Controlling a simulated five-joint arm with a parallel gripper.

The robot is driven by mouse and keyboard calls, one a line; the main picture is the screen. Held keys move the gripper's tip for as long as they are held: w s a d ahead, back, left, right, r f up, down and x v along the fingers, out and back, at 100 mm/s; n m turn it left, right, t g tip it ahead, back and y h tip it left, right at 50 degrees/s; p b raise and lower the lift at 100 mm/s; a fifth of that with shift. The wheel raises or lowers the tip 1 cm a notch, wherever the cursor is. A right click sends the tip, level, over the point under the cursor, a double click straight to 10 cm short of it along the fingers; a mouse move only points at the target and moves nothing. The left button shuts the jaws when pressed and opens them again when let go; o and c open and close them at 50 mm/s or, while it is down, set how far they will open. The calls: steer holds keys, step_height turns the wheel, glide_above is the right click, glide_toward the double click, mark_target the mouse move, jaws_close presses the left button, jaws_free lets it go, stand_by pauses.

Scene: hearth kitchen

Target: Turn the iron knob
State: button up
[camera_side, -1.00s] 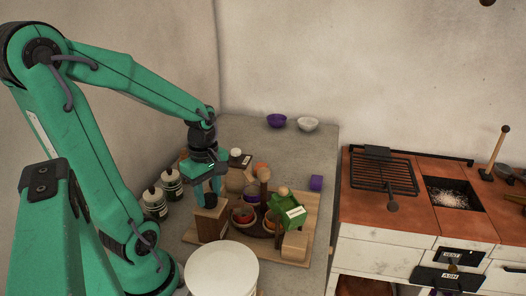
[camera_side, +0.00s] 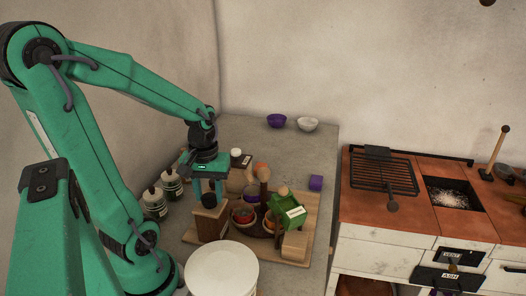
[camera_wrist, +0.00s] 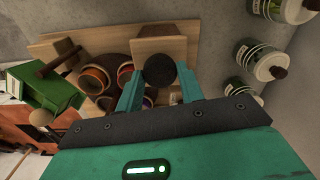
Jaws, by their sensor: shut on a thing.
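The iron knob (camera_side: 209,200) is a dark round knob on top of an upright wooden block (camera_side: 211,226). In the wrist view the knob (camera_wrist: 160,70) sits between the two fingertips, with the pale wooden block (camera_wrist: 178,46) beneath it. My gripper (camera_side: 209,192) points down over the block. Its teal fingers stand on either side of the knob and are shut on it. The gripper (camera_wrist: 160,84) also shows in the wrist view. The exact contact of the fingertips is hard to see.
The block stands on a wooden board (camera_side: 272,258) with several bowls and a green box (camera_side: 287,214) to its right. A white round-topped container (camera_side: 222,268) stands in front.

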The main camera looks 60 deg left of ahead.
mark_target(210, 196)
steer(key=shift+m, duration=1.9)
steer(key=o, duration=1)
steer(key=shift+r, duration=0.15)
steer(key=shift+r, duration=3.8)
